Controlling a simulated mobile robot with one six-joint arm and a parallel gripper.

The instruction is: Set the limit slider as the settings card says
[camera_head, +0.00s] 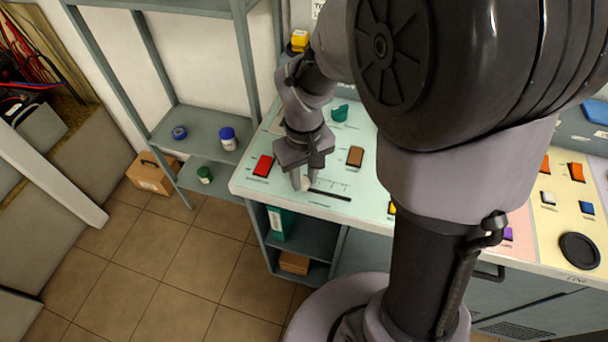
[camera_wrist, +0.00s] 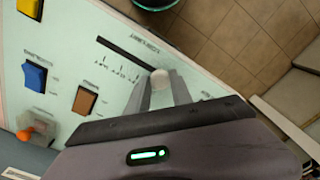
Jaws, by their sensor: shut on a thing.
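The limit slider has a pale, round knob (camera_wrist: 160,77) and a dark straight slot (camera_wrist: 122,51) with a tick scale beside it, on a pale green panel (camera_wrist: 60,45). The knob is at the lower-right end of the slot in the wrist view, which is the left end in the head view, where the slot (camera_head: 331,194) also shows. My gripper (camera_wrist: 161,86) is shut on the knob, with a finger on each side. It also shows from above in the head view (camera_head: 305,182).
A red switch (camera_head: 263,165) lies left of my gripper and a brown switch (camera_head: 355,156) lies right of it. A teal knob (camera_head: 340,113) is farther back. A shelf rack (camera_head: 205,123) stands left of the bench. My arm hides much of the bench's middle.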

